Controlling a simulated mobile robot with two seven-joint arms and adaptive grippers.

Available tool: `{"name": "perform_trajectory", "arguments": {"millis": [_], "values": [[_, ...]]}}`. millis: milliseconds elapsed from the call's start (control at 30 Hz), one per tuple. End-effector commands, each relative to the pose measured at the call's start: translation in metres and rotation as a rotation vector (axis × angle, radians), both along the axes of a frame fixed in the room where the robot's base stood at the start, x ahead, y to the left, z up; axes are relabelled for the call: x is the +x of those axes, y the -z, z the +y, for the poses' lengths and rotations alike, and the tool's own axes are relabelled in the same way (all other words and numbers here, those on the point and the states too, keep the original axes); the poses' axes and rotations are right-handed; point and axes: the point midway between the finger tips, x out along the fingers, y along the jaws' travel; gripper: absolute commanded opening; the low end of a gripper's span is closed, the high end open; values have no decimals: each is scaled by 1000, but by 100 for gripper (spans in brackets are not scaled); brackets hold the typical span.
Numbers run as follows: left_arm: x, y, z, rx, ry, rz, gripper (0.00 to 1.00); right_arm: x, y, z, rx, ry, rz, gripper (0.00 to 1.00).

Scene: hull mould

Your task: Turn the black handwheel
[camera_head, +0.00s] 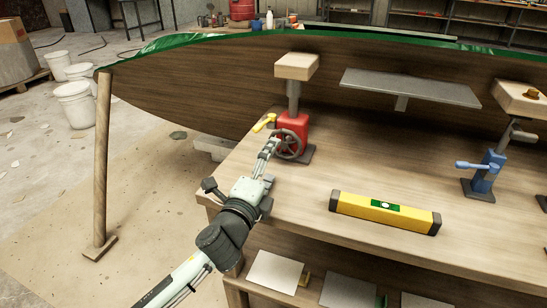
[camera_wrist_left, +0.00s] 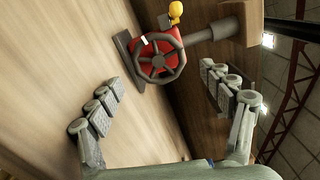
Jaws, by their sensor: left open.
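The black handwheel (camera_head: 289,145) sits on the front of a red stand (camera_head: 293,121) on the workbench. Its spoked rim (camera_wrist_left: 158,61) shows whole in the left wrist view, where the scene lies tilted. A yellow lever (camera_head: 264,122) sticks out from the red stand, and a wooden block tops its post. My left gripper (camera_head: 266,154) reaches in from the front left, close to the wheel's left side. In the left wrist view the fingers of this gripper (camera_wrist_left: 161,80) are spread wide with nothing between them, and the wheel lies ahead of the gap. My right gripper is not in view.
A yellow spirit level (camera_head: 385,213) lies on the workbench (camera_head: 300,195) to the right. A blue stand (camera_head: 484,175) is farther right. The large wooden hull (camera_head: 210,85) rises behind the stands. A wooden post (camera_head: 102,160) stands left of the bench, with white buckets beyond.

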Motion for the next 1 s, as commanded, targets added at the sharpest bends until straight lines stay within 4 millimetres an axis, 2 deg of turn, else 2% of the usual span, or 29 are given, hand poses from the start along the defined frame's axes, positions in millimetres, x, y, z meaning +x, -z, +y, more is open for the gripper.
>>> {"name": "perform_trajectory", "arguments": {"millis": [33,167,667,767,1000], "values": [[-4,5,1,2,-1,11,89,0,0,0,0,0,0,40],[-9,5,3,2,0,10,89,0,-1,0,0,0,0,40],[-10,6,3,2,-1,11,89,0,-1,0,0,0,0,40],[-17,7,5,3,-1,12,89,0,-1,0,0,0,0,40],[-52,7,16,2,-1,13,89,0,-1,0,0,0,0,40]]}}
